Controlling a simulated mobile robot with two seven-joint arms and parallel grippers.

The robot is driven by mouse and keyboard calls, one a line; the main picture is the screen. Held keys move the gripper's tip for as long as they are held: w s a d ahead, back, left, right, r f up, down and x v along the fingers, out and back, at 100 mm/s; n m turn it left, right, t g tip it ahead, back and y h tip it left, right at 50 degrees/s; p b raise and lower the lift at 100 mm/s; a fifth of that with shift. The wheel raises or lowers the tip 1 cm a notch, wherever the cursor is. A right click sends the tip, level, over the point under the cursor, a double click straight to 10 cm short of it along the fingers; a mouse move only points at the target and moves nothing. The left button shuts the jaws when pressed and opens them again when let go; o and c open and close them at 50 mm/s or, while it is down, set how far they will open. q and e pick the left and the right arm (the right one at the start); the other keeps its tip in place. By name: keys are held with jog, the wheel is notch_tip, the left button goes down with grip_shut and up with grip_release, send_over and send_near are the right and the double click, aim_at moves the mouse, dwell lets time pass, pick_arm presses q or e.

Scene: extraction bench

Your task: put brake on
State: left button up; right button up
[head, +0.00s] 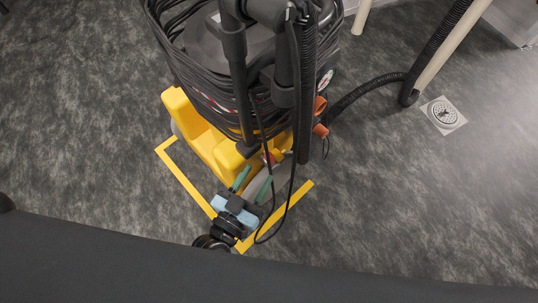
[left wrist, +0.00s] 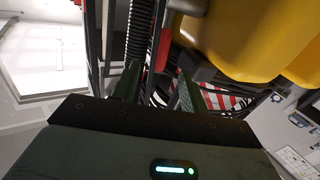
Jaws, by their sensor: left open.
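The extraction machine stands on the floor with a yellow base (head: 205,135) and a black upper body wrapped in cable. A small red-orange part (head: 270,157), possibly the brake lever, sits low at the base's front corner, beside a grey curved part that looks like a wheel. My left gripper (head: 252,184) is open at this corner, its green fingers apart, just in front of the red part. In the left wrist view the open fingers (left wrist: 157,92) point at a red upright part (left wrist: 163,48) and dark tubing. I cannot tell whether they touch anything. My right gripper is out of view.
Yellow floor tape (head: 183,175) marks corners around the machine. A thin black cable loops down beside my left gripper. A black hose (head: 365,90) runs off to the right, near a floor drain (head: 443,115).

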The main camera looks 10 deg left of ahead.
aim_at(267, 161)
pick_arm(q)
jog(key=b+x, duration=0.1)
jog(key=x, duration=0.5)
jog(key=shift+f, duration=0.1)
jog(key=shift+w+d, duration=0.15)
jog(key=shift+w, duration=0.25)
jog(key=shift+c, duration=0.8)
jog(key=c, duration=0.5)
grip_shut()
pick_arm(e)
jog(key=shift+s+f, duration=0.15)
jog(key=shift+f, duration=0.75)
